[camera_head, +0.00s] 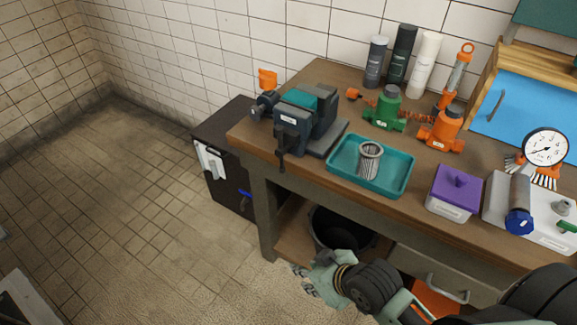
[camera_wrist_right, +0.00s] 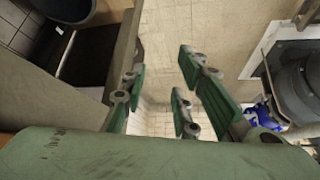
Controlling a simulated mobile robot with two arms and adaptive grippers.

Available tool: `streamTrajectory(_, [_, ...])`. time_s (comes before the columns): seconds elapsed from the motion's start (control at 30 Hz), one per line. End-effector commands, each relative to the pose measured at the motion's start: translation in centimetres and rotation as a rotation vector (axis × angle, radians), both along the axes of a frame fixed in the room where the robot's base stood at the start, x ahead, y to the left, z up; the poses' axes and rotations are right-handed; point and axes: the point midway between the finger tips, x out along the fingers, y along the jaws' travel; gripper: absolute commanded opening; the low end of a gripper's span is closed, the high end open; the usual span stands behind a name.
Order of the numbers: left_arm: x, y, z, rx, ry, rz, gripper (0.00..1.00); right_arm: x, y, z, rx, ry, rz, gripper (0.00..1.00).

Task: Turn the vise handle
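The vise (camera_head: 300,118) is dark blue-grey with teal jaw parts and sits at the left end of the wooden workbench. Its dark handle (camera_head: 282,150) hangs in front of the vise, over the bench's front edge. My right gripper (camera_head: 305,280) is low in front of the bench, below and apart from the vise handle. In the right wrist view its green fingers (camera_wrist_right: 158,82) are spread with nothing between them. The vise handle cannot be made out in that view. My left gripper is not in view.
A teal tray (camera_head: 344,181) with a metal strainer (camera_head: 370,158) is right of the vise. Green (camera_head: 385,110) and orange (camera_head: 442,130) fittings stand behind it. A purple-lidded box (camera_head: 454,192) is further right. A dark cabinet (camera_head: 228,190) stands left of the bench. The floor (camera_head: 130,210) at left is clear.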

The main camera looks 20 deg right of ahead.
Motion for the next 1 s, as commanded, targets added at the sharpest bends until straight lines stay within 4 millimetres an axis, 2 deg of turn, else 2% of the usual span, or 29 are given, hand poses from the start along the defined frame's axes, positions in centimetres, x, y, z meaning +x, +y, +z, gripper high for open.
streamTrajectory(0.2, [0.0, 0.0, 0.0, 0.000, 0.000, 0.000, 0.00, 4.2, 2.1, 3.5, 0.108, -0.227, 0.124, 0.28])
streamTrajectory(0.37, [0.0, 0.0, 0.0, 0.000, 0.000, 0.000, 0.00, 7.4, 2.4, 6.1, 0.203, -0.406, 0.179, 0.28])
streamTrajectory(0.47, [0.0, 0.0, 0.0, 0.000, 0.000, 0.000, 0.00, 9.6, 1.3, 8.2, 0.267, -0.537, 0.189, 0.28])
streamTrajectory(0.6, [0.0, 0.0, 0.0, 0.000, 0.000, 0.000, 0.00, 12.3, -1.7, 11.2, 0.330, -0.706, 0.162, 0.28])
streamTrajectory(0.8, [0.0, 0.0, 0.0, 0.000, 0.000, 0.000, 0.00, 14.2, -5.2, 14.1, 0.364, -0.850, 0.118, 0.28])
streamTrajectory(1.0, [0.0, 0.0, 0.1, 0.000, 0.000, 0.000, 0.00, 15.4, -5.4, 14.8, 0.372, -0.878, 0.106, 0.28])
